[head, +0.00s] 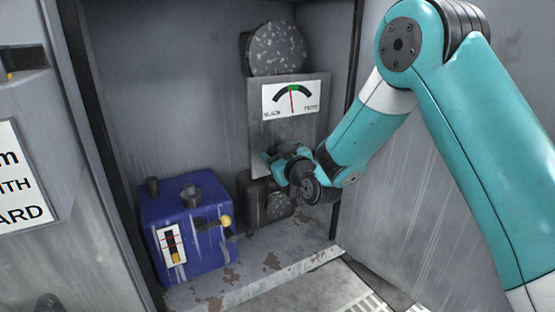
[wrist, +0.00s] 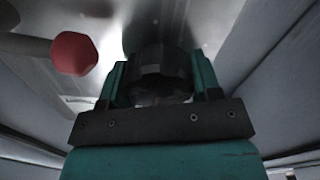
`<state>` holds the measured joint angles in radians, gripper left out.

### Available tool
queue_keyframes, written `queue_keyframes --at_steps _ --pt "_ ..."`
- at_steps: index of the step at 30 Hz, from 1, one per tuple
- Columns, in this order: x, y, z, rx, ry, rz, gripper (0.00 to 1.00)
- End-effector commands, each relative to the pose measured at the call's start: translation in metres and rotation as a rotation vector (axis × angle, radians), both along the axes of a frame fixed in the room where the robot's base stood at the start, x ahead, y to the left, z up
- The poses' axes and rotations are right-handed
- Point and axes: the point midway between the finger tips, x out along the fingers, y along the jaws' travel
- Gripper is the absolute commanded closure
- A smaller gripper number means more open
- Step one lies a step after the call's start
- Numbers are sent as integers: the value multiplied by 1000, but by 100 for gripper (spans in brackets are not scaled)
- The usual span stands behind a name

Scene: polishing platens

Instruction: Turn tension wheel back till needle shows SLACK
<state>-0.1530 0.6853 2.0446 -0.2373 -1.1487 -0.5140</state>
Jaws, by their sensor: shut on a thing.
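The tension gauge (head: 291,98) is a white plate with a dark arc on the grey panel. Its red needle stands near upright at the green middle mark, between SLACK on the left and the label on the right. My gripper (head: 272,162) is at the lower part of that panel, mostly covering what it holds there. In the wrist view my gripper (wrist: 160,88) is shut on a dark, faceted wheel (wrist: 162,68), one finger on each side. A red knob (wrist: 73,53) on a pale lever shows to the left of the fingers, apart from them.
A blue box (head: 190,232) with a yellow-knobbed lever and a small gauge stands at lower left on the recess floor. A speckled round disc (head: 277,48) is above the panel, and a dark unit (head: 262,203) below it. The recess walls are close on both sides.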

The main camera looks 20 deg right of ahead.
Motion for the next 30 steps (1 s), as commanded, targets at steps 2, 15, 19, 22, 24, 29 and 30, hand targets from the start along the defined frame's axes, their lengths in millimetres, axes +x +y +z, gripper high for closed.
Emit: queue_keyframes --at_steps 2,15,19,22,24,29,30 --pt "-1 1 -3 -59 -18 1 66" --pt "-1 2 -3 -367 -94 1 66" --pt "-2 2 -3 -424 -107 2 66" --pt "-2 3 -2 -455 -115 2 66" --pt "-2 3 -2 -468 -119 2 66" --pt "-2 3 -2 -485 -122 2 66" --pt "-2 3 -2 -486 -122 2 66"
